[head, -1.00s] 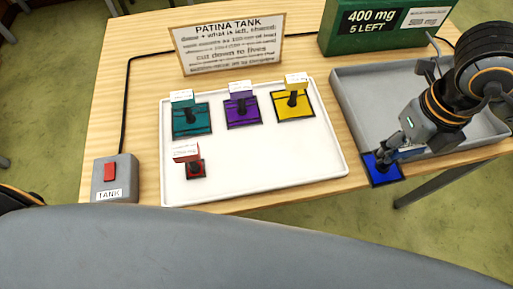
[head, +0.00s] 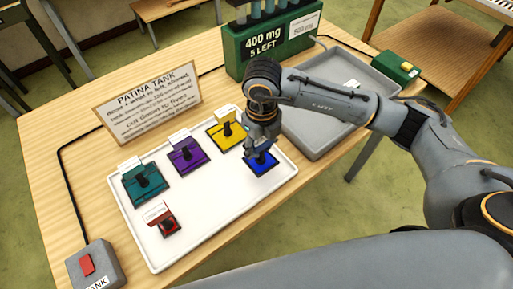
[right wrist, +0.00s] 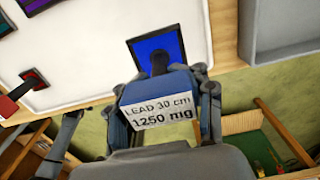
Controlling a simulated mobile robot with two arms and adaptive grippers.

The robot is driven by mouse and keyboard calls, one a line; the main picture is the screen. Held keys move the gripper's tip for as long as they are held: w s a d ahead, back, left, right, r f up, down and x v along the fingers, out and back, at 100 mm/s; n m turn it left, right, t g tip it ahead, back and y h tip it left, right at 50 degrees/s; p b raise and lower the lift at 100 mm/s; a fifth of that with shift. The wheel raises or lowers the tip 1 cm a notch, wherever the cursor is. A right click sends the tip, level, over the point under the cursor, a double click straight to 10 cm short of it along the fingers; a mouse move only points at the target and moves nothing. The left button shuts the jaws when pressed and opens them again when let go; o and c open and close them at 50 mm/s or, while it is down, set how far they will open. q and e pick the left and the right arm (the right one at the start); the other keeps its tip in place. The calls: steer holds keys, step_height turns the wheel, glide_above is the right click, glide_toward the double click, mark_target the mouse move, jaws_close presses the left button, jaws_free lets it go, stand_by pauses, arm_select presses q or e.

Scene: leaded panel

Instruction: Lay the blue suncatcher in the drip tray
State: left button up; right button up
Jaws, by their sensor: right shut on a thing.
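The blue suncatcher (head: 262,164) is a square blue panel with a dark post and a label block. My right gripper (head: 261,143) is shut on it, over the right part of the white tray (head: 205,217). I cannot tell if the panel touches the tray. In the right wrist view, the fingers flank its block (right wrist: 158,110), which reads "LEAD 30 cm 1250 mg", with the blue panel (right wrist: 150,50) beyond. A grey tray (head: 308,147) stands to the right. No label shows which one is the drip tray. My left gripper is not in view.
Teal (head: 141,190), purple (head: 187,160), yellow (head: 222,142) and small red (head: 168,228) pieces stand in the white tray. A sign (head: 147,103), a green box (head: 262,52) and a switch box (head: 92,271) are on the table. The front middle of the white tray is clear.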

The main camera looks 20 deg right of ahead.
steer(key=shift+w+a+f, duration=0.15)
steer(key=shift+w+f, duration=0.35)
steer(key=shift+f, duration=0.15)
steer(key=f+p, duration=0.2)
steer(key=shift+w+a+f, duration=0.15)
steer(key=shift+w+f, duration=0.05)
steer(key=shift+f, duration=0.15)
steer(key=shift+f+p, duration=0.3)
steer(key=shift+f, duration=0.35)
steer(key=o, duration=1.5)
steer(key=shift+c, duration=0.2)
steer(key=shift+r, duration=0.1)
step_height(320, 180, up, 11)
steer(key=b, duration=0.4)
steer(key=shift+r, duration=0.55)
